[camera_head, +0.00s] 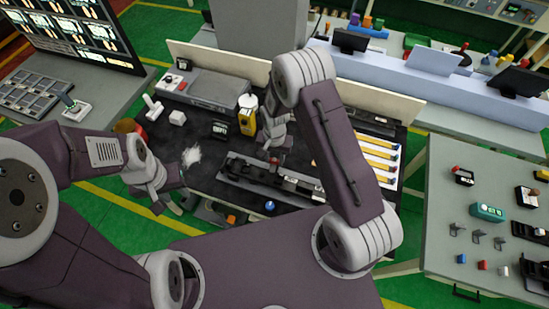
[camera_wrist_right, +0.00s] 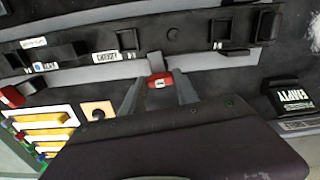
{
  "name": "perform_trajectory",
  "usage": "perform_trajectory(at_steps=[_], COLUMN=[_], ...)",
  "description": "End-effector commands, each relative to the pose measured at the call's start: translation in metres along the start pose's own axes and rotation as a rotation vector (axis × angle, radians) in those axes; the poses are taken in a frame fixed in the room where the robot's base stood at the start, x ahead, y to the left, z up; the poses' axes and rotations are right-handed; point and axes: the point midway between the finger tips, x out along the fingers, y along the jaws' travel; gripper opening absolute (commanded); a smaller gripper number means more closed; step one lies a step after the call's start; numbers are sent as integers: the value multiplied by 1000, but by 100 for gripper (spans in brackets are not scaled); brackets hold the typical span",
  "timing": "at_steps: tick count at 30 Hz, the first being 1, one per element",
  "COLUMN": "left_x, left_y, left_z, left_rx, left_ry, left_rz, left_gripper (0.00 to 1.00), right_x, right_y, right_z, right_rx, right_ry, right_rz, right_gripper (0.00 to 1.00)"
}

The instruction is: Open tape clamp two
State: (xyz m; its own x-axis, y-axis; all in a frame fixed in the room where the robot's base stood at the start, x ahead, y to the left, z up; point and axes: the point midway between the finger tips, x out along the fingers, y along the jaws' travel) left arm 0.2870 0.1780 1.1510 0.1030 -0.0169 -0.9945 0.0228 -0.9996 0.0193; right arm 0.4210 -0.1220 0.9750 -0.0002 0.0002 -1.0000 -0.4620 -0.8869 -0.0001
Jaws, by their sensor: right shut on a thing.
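A red tab with a small white label (camera_wrist_right: 160,81) sits between the fingertips of my right gripper (camera_wrist_right: 160,88) in the right wrist view. The gripper is shut on it, beside the long dark fixture (camera_wrist_right: 195,38). I cannot read the label or tell how far the clamp is open. In the head view my right gripper (camera_head: 274,150) is over the back of the fixture, partly behind my arm. My left gripper (camera_head: 166,205) is at the left front edge of the black table, apart from the fixture, its fingers spread and empty.
A yellow bottle (camera_head: 247,115), a grey box (camera_head: 212,88) and white stuff (camera_head: 191,156) are on the black table. Yellow strips (camera_head: 378,155) lie at its right. A black block labelled EMPTY (camera_wrist_right: 292,96) stands right of my right gripper. A grey side table (camera_head: 440,215) is at the right.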

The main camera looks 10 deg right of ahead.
Motion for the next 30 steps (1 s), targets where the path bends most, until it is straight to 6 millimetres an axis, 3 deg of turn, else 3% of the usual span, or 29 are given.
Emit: perform_trajectory(at_steps=[30], left_x=[23], left_y=[0], left_z=[2], left_rx=[0], left_ry=[0], left_rz=[0], left_gripper=[36], right_x=[0], right_y=[0], right_z=[0], right_rx=[-919], right_ry=[0], right_rz=[0], right_gripper=[0])
